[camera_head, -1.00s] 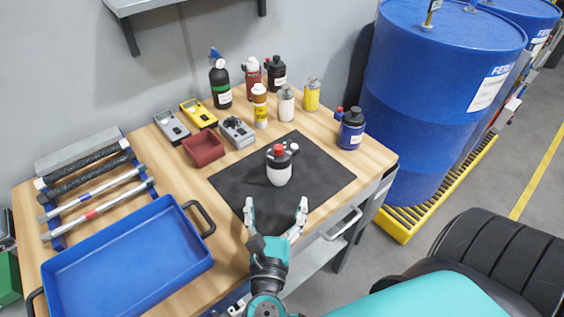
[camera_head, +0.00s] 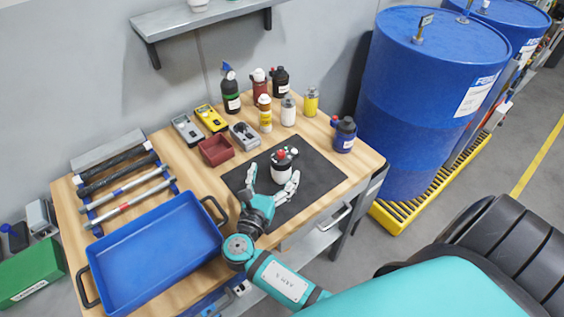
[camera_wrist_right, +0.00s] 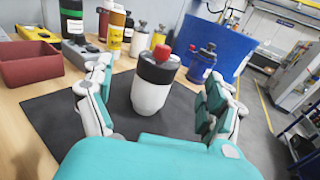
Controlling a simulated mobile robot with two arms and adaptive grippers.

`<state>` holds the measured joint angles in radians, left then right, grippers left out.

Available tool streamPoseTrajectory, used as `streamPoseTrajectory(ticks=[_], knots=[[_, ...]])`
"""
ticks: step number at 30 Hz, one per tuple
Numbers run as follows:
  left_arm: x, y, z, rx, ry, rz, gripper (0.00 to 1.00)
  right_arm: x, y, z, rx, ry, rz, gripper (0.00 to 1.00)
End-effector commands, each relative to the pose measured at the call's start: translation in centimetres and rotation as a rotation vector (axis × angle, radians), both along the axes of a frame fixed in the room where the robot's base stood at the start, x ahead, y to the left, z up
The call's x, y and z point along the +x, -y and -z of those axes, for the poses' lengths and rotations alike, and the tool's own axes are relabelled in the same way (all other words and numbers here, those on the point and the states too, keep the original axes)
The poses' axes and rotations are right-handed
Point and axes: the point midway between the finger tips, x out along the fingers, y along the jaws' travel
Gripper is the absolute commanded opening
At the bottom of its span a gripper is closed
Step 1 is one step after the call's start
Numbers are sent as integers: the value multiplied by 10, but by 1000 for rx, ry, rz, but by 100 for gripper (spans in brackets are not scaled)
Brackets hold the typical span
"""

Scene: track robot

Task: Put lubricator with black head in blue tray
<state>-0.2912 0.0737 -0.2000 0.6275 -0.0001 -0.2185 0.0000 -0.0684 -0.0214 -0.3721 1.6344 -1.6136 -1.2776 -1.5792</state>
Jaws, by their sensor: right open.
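A lubricator with a white body, black head and red cap (camera_head: 281,171) stands upright on the black mat (camera_head: 318,174); in the right wrist view the lubricator (camera_wrist_right: 152,95) is centred between the fingers. My right gripper (camera_head: 270,180) is open and empty, reaching toward the lubricator, with its fingers on either side of its near side. Contact is not visible. The blue tray (camera_head: 160,255) lies empty at the left front of the table. My left gripper is not in view.
Several bottles and canisters stand behind the mat, including a blue bottle (camera_head: 344,136) at its right. A dark red bin (camera_head: 216,151) and meters lie left of them. A rack of rods (camera_head: 128,192) lies behind the tray. Blue drums (camera_head: 425,100) stand right of the table.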

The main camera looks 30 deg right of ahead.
Motion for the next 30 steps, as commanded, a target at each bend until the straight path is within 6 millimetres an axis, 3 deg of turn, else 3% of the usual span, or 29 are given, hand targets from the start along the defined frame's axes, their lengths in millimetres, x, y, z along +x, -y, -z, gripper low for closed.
streamPoseTrajectory(ticks=[6, 16, 25, 30], knots=[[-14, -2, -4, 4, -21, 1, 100, 10, 13, 0, 0, 0, 1, 89], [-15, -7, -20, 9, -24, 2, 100, 36, 48, 2, -1, 0, -1, 89], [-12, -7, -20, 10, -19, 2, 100, 39, 53, 4, 1, -1, -1, 89], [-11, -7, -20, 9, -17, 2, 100, 39, 53, 4, 1, -1, -1, 68]])
